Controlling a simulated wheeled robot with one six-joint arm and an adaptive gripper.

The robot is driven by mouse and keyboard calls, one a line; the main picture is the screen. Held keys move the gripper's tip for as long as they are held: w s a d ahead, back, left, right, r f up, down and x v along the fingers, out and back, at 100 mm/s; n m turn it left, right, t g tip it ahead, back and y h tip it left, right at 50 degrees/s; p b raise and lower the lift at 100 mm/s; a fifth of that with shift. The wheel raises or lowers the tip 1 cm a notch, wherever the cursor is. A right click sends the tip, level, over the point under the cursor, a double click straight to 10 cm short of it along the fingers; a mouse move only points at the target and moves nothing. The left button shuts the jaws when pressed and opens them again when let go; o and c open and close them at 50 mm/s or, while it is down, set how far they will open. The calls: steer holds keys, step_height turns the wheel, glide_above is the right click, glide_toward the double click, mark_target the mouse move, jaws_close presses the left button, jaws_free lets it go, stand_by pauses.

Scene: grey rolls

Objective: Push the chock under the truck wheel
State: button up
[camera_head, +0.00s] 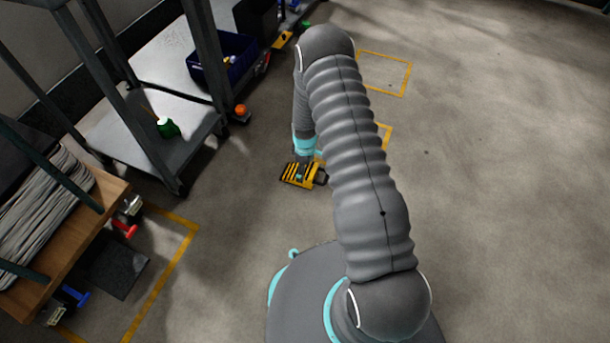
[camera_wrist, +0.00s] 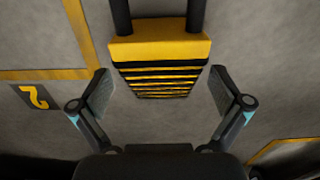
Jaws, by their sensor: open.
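The chock (camera_head: 292,174) is a yellow wedge with black stripes, lying on the floor left of my arm in the head view. In the wrist view the chock (camera_wrist: 160,50) is at top centre, with two dark bars running from its far side. My gripper (camera_wrist: 160,90) is open, its fingers on either side of the chock's striped near end; contact cannot be told. In the head view my gripper (camera_head: 306,168) is at the chock, partly hidden. At left, a wooden-decked truck (camera_head: 100,203) carries grey rolls. Small wheels show near its edge, one with red (camera_head: 123,228).
Metal shelf carts (camera_head: 190,115) stand at upper left, holding a blue bin (camera_head: 228,70) and a green object (camera_head: 167,128). An orange item (camera_head: 241,110) is beside their legs. Yellow lines (camera_head: 165,275) mark the floor. The right side is clear.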

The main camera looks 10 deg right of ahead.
step_height(320, 180, down, 3)
steer(key=shift+r, duration=0.1)
steer(key=c, duration=1.4)
